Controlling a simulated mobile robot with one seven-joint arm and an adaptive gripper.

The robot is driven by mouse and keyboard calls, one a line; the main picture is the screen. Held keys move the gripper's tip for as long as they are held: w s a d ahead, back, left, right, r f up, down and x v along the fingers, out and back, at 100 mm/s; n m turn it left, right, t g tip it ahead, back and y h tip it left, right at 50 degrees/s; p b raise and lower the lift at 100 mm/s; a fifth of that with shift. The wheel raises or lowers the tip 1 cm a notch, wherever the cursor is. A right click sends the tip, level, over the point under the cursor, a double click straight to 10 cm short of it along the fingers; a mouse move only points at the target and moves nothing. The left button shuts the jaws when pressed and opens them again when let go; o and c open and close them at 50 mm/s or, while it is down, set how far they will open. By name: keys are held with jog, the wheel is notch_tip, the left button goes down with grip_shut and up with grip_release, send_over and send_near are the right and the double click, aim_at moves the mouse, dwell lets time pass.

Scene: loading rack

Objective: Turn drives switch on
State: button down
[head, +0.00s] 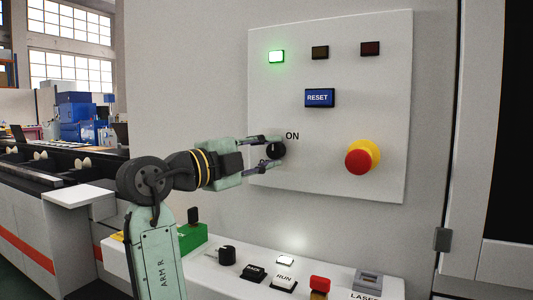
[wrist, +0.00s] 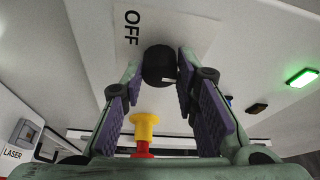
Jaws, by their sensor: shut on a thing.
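The drives switch is a round black knob (head: 277,150) on the white panel (head: 340,180), with ON printed at its upper right. I cannot tell which way the knob points.
A lit green lamp (head: 276,56) and two dark lamps sit at the panel's top, above a blue RESET button (head: 319,97). A red and yellow emergency stop (head: 361,158) is right of the knob. A console (head: 330,285) with several controls juts out below.

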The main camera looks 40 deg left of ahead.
jog(key=c, duration=1.2)
grip_release()
jog(key=shift+c, duration=0.2)
jog(key=s+a, duration=0.2)
jog(key=s, duration=0.9)
jog(key=shift+s+f, duration=0.4)
